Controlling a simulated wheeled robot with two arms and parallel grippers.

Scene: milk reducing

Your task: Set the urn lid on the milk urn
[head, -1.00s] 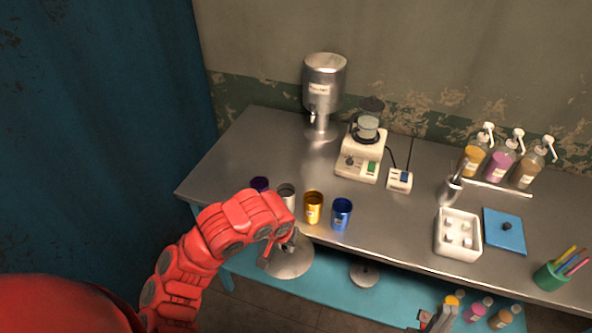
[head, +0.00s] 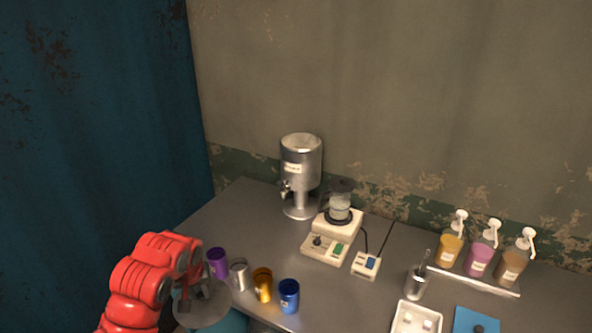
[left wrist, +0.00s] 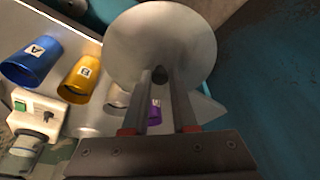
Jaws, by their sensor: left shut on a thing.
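The milk urn (head: 301,168) is a metal cylinder with a tap, standing upright on a stem and foot at the back of the table. Its top has no lid on it. The urn lid (head: 208,304) is a grey disc near the table's front left, in front of the cups and away from the urn. My left gripper (head: 184,297) is shut on the lid's knob. In the left wrist view the lid (left wrist: 160,35) lies beyond the fingers, with the knob between the fingertips (left wrist: 160,76). My right gripper is not in view.
Purple (head: 217,263), silver (head: 239,274), gold (head: 262,285) and blue (head: 289,296) cups line the front edge. A white hotplate device (head: 325,245) with a glass vessel stands right of the urn. Pump bottles (head: 480,260) stand farther right. The table left of the urn is clear.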

